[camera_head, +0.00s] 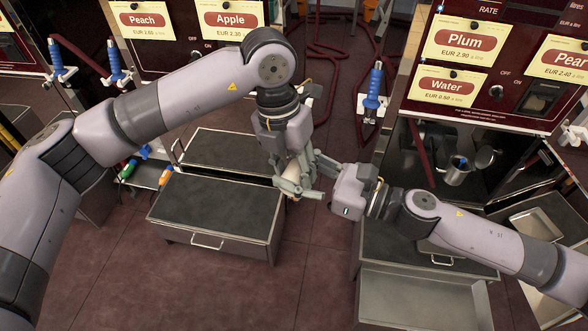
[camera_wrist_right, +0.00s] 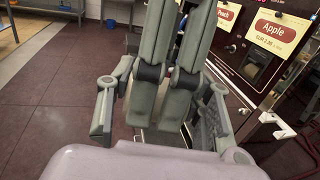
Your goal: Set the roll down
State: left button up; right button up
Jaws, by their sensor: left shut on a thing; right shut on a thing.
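A small pale piece that looks like the roll (camera_head: 292,187) shows between the fingers of my two grippers in the head view; most of it is hidden. My left gripper (camera_head: 290,184) points down and is shut on it. My right gripper (camera_head: 312,182) reaches in from the right at the same spot and is shut too, with its fingers around the same place. In the right wrist view, the long grey fingers of my left gripper (camera_wrist_right: 160,100) come down between the fingers of my right gripper (camera_wrist_right: 160,112). The roll cannot be made out there.
A dark-topped drawer unit (camera_head: 215,210) stands below and left of the grippers, another (camera_head: 400,245) below and right. Pump panels for Apple (camera_head: 230,20) and Plum (camera_head: 460,42) stand behind. A metal cup (camera_head: 456,172) hangs at right. Reddish floor between the units is clear.

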jog(key=o, duration=1.2)
jog(key=shift+o, duration=0.2)
jog(key=shift+d, duration=0.1)
